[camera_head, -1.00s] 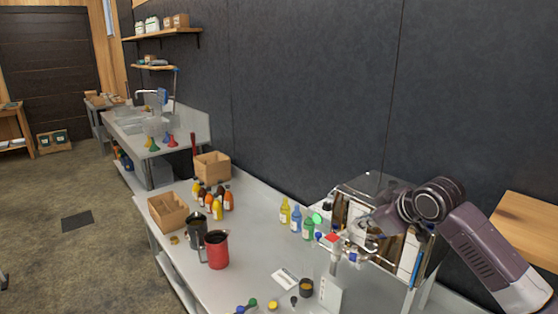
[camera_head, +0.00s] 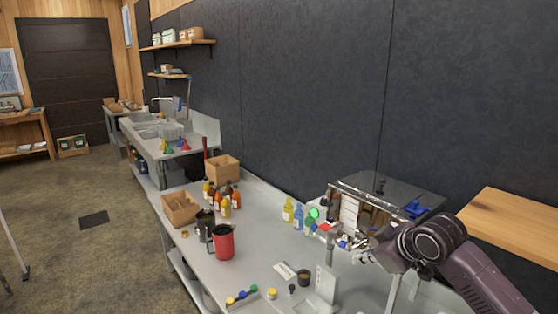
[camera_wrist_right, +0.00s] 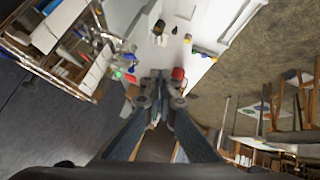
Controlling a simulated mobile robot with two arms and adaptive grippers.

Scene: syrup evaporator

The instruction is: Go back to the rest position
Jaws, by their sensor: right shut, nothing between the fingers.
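My right arm comes in from the right in the head view, bent at a dark round joint. Its gripper (camera_head: 366,257) is small there, in front of the metal evaporator (camera_head: 392,196), and partly blends with the fittings behind. In the right wrist view, the fingers of my right gripper (camera_wrist_right: 157,80) are together at the tips with nothing between them. The evaporator (camera_wrist_right: 62,45) shows at the upper left of that view, apart from the fingers. My left gripper is not in view.
A steel table (camera_head: 253,262) holds a red jug (camera_head: 224,242), a dark jug (camera_head: 205,226), several bottles (camera_head: 225,205), and wooden boxes (camera_head: 180,208). A wooden surface (camera_head: 510,231) lies at the right. Open floor (camera_head: 70,190) is at the left.

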